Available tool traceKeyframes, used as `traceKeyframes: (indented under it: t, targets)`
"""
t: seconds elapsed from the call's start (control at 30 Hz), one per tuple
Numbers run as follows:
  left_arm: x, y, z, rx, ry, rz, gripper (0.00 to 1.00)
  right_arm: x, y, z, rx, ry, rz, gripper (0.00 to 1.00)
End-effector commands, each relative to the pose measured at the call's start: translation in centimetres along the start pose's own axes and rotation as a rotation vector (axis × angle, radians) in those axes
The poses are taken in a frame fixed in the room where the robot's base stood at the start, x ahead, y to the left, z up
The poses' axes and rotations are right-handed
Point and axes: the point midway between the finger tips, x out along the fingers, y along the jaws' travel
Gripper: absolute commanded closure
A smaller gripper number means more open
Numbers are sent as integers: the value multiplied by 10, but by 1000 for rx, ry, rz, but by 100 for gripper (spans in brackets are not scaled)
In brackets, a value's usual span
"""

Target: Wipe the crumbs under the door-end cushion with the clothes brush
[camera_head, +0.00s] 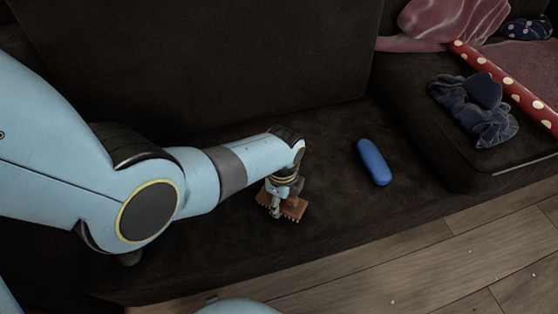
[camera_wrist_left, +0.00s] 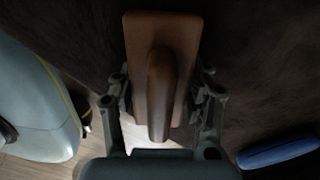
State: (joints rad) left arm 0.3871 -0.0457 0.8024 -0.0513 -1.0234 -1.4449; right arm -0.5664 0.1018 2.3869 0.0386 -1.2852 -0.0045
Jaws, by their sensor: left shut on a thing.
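My left gripper (camera_head: 280,190) is shut on a brown wooden clothes brush (camera_head: 294,207), low over the dark seat base (camera_head: 330,220) of the sofa. I cannot tell whether the brush touches the fabric. In the left wrist view the brush (camera_wrist_left: 185,50) sits between the two fingers, its rounded handle (camera_wrist_left: 158,95) toward the camera. No crumbs can be made out on the dark seat; the arm hides part of it. A seat cushion (camera_head: 408,110) stands at the right, higher than the seat base. My right gripper is not in view.
A blue rounded case (camera_head: 374,162) lies on the seat right of the brush, and shows in the wrist view (camera_wrist_left: 280,150). Dark blue cloth (camera_head: 478,108), a red spotted roll (camera_head: 505,85) and pink fabric (camera_head: 450,20) lie at right. Pale specks dot the wooden floor (camera_head: 440,260).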

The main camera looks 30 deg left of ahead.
Motion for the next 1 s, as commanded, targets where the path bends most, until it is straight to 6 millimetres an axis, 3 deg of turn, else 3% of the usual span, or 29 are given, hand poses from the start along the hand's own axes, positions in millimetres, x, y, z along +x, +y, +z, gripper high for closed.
traceKeyframes:
  t: [0.33, 0.7, 1.0]
  targets:
    - [-1, 3, -2, -1, 0, 2, 82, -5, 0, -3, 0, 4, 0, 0]
    - [0, -22, 22, -1, -1, -1, 82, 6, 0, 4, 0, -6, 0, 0]
    - [0, -31, 31, -1, -2, -1, 82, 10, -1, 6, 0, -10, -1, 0]
